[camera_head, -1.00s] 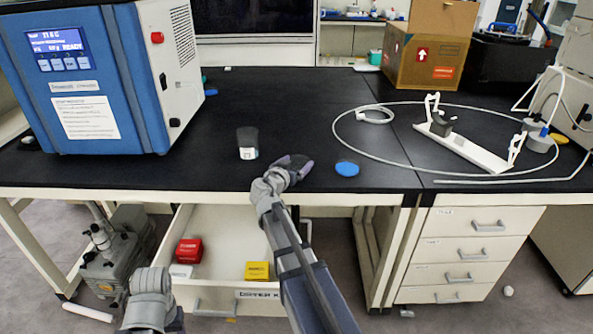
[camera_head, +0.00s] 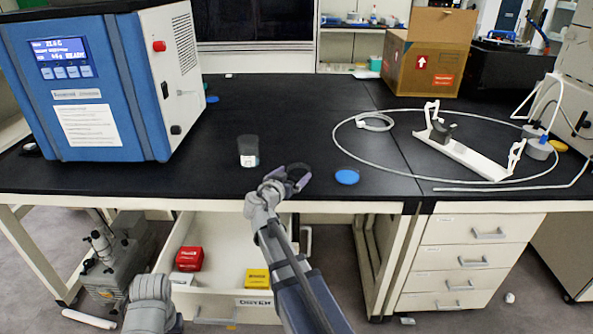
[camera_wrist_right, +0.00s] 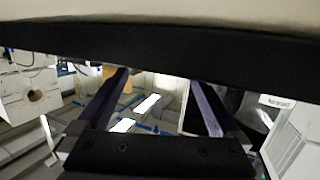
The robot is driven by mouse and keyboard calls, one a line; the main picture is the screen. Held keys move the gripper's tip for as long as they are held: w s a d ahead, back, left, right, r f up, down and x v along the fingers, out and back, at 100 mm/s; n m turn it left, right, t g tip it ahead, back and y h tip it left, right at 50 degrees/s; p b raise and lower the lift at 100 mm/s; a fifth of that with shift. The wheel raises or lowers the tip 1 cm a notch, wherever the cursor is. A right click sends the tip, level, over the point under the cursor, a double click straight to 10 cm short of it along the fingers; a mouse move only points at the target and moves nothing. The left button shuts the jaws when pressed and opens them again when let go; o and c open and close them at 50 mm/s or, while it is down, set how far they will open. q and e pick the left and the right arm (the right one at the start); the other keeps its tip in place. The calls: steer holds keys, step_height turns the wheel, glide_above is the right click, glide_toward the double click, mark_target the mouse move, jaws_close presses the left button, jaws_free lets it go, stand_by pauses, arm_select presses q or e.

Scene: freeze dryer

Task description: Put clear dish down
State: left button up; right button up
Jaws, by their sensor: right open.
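A clear, grey-tinted cup-shaped dish (camera_head: 248,150) with a white patch low on its side stands upright on the black bench top. It is the only clear vessel I can make out near my arm. My right gripper (camera_head: 297,178) is at the bench's front edge, to the right of the dish and apart from it. Its two fingers are spread with nothing held between them, as the right wrist view (camera_wrist_right: 162,108) also shows. A blue round lid (camera_head: 347,177) lies flat to the right of the gripper. Only a grey link of my left arm shows; its gripper is out of frame.
A blue and white freeze dryer (camera_head: 95,85) stands at the left. White tubing loops around a white stand (camera_head: 465,157) at the right. A drawer (camera_head: 225,265) below the bench is open, with red and yellow boxes. The bench behind the dish is clear.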

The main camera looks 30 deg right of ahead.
steer(key=p+v, duration=0.1)
steer(key=v, duration=0.7)
steer(key=shift+s+a+r+p, duration=0.15)
steer(key=shift+s+a+p, duration=0.05)
steer(key=shift+a+p, duration=0.1)
